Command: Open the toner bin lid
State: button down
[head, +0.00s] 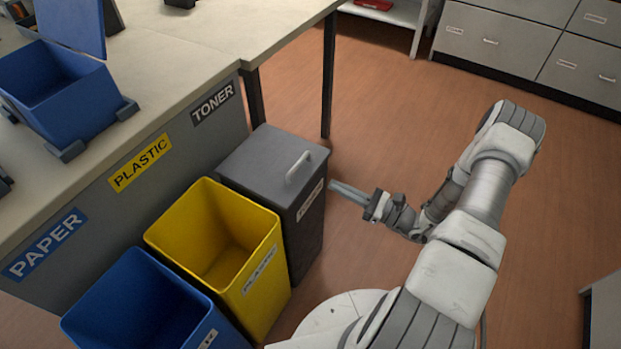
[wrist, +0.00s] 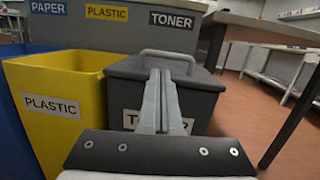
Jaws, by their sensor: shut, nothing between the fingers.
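The toner bin (head: 303,228) is a dark grey box under the TONER sign, standing on the floor beside the yellow bin. Its grey lid (head: 262,160) lies closed on top, with a light bar handle (head: 299,167) near the right edge. My gripper (head: 333,186) is shut and empty, to the right of the bin, its fingers pointing at the bin's front near lid height. In the wrist view the shut fingers (wrist: 160,75) overlap the bin's front label, with the handle (wrist: 168,55) just behind their tips. I cannot tell whether the fingertips touch the bin.
A yellow plastic bin (head: 270,275) and a blue bin (head: 135,280) stand open to the left. A table (head: 200,40) with a blue box (head: 60,90) stands behind them. Grey drawers (head: 510,45) stand at the back right. The floor (head: 390,110) right of the toner bin is clear.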

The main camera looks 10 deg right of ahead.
aim_at(311, 177)
jog(key=shift+m+t+h, duration=0.7)
jog(key=shift+m+t, duration=0.1)
jog(key=shift+t, duration=0.1)
jog(key=w+a, duration=0.2)
jog(key=w+a+b, duration=0.1)
jog(key=w+a, duration=0.1)
jog(key=w+a+b, duration=0.1)
jog(key=w+a, duration=0.1)
jog(key=w, duration=0.1)
jog(key=shift+f, duration=0.25)
jog(key=shift+r, duration=0.1)
